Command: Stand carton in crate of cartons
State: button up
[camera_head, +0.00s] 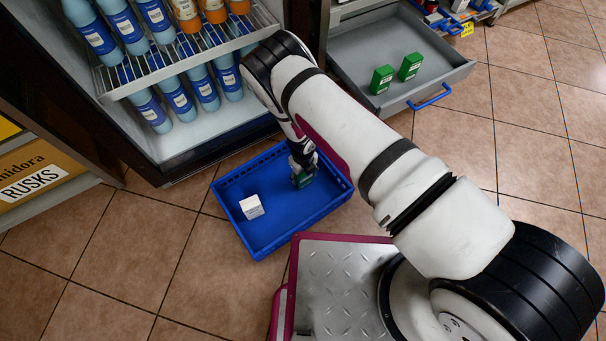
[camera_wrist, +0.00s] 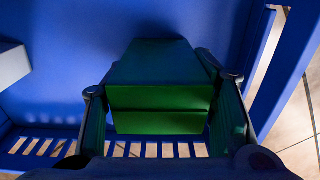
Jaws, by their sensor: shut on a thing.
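A blue crate (camera_head: 262,242) stands on the tiled floor in the head view. Its slotted wall also shows in the wrist view (camera_wrist: 275,75). A white carton (camera_head: 251,207) sits inside it toward the left; its edge shows at the left of the wrist view (camera_wrist: 12,64). My gripper (camera_head: 303,178) is down inside the crate near its right side. It is shut on a green carton (camera_wrist: 160,85), which lies between the two fingers in the wrist view. I cannot tell whether the green carton touches the crate floor.
An open grey drawer (camera_head: 440,75) at the upper right holds two green cartons (camera_head: 382,79) (camera_head: 411,66). An open fridge (camera_head: 200,135) with several bottles stands behind the crate. A rusks box (camera_head: 40,178) is at the left. Floor left of the crate is clear.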

jog(key=shift+f, duration=0.15)
jog(key=o, duration=1.4)
jog(key=shift+c, duration=0.2)
notch_tip(320, 180, up, 12)
jog(key=p, duration=0.5)
jog(key=shift+r, duration=0.2)
